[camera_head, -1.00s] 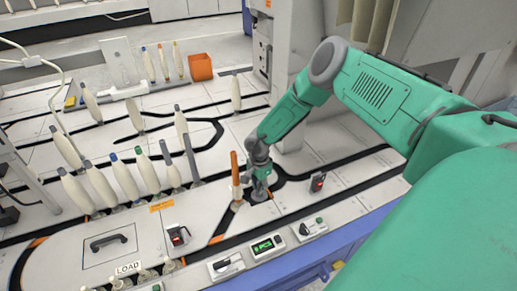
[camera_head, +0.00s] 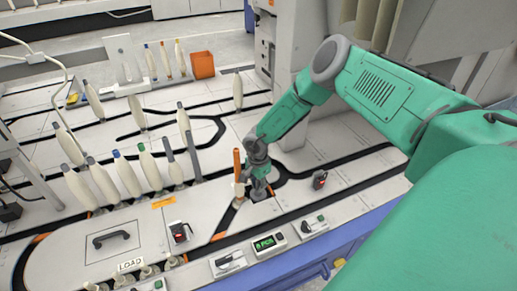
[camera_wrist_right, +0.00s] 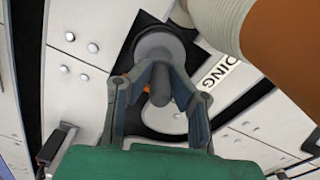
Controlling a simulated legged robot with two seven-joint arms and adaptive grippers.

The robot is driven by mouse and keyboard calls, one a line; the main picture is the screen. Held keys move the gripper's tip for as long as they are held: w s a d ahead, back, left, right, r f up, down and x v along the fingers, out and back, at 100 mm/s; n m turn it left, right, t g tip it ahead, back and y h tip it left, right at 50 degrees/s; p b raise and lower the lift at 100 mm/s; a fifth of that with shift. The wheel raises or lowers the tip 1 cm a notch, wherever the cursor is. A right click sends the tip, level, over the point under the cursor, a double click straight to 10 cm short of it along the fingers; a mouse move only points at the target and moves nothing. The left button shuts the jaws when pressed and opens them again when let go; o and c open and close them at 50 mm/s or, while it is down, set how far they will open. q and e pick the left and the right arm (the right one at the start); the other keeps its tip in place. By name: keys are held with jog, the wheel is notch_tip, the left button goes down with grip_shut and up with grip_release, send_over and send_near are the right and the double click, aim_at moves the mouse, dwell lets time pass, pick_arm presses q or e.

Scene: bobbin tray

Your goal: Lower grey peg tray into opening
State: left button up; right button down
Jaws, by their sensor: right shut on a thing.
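My right gripper (camera_head: 259,192) is low over the dark track at the middle of the bench, beside an orange-tipped bobbin (camera_head: 238,163). In the right wrist view its two fingers (camera_wrist_right: 158,82) are closed on the upright peg of the grey peg tray (camera_wrist_right: 160,42). The tray's round disc shows beyond the fingertips, over a black track area. A pale, round-edged surface (camera_wrist_right: 166,116) lies below the peg in that view. The fingers hide part of the tray, and I cannot tell whether it is inside the opening. My left gripper is not in view.
The orange-tipped bobbin (camera_wrist_right: 270,45) is very close at upper right in the wrist view. A red-and-black switch (camera_head: 319,179) stands right of the gripper. A row of bobbins (camera_head: 127,174) stands to the left. A control panel (camera_head: 266,244) is in front.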

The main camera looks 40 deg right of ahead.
jog(key=shift+f, duration=0.6)
dwell(0.3)
jog(key=c, duration=1.8)
grip_release()
jog(key=shift+o, duration=0.2)
jog(key=shift+r, duration=0.15)
jog(key=shift+r+p, duration=3.5)
jog(key=shift+r, duration=1.9)
jog(key=shift+s, duration=0.1)
